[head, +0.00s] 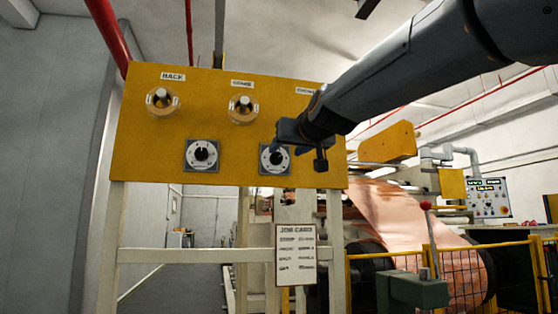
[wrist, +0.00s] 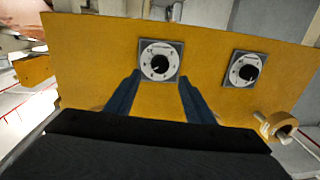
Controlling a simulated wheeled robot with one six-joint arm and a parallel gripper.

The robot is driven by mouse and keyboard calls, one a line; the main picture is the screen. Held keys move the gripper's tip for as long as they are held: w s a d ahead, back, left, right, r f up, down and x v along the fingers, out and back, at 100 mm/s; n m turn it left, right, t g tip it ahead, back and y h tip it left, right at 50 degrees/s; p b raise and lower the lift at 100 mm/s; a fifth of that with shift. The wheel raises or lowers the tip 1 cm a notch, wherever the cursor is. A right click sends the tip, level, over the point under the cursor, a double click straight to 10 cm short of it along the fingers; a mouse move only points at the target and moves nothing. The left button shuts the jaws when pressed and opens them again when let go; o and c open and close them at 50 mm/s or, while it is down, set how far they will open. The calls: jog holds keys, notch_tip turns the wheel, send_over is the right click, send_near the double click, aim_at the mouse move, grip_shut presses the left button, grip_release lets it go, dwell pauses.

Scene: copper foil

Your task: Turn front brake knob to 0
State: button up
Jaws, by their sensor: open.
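A yellow panel (head: 140,140) carries two brake-type dial knobs on square plates, a left one (head: 202,154) and a right one (head: 275,157). Their small print is unreadable, so I cannot tell which is the front brake. My gripper (head: 298,152) is open in front of the panel, by the right dial, and partly covers its plate. In the wrist view, which looks upside down, the same dial (wrist: 159,62) lies just beyond and between my open fingertips (wrist: 159,76). The other dial (wrist: 245,70) is to the right there. My fingers do not visibly grip a knob. The pointer settings are unclear.
A job card (head: 296,254) hangs below. A yellow fence (head: 455,270) and copper foil roll (head: 400,215) stand at the right.

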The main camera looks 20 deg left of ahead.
aim_at(277, 156)
jog(key=shift+p+x, duration=1.05)
jog(key=shift+x, duration=2.75)
jog(key=shift+c, duration=0.3)
jog(key=c, duration=1)
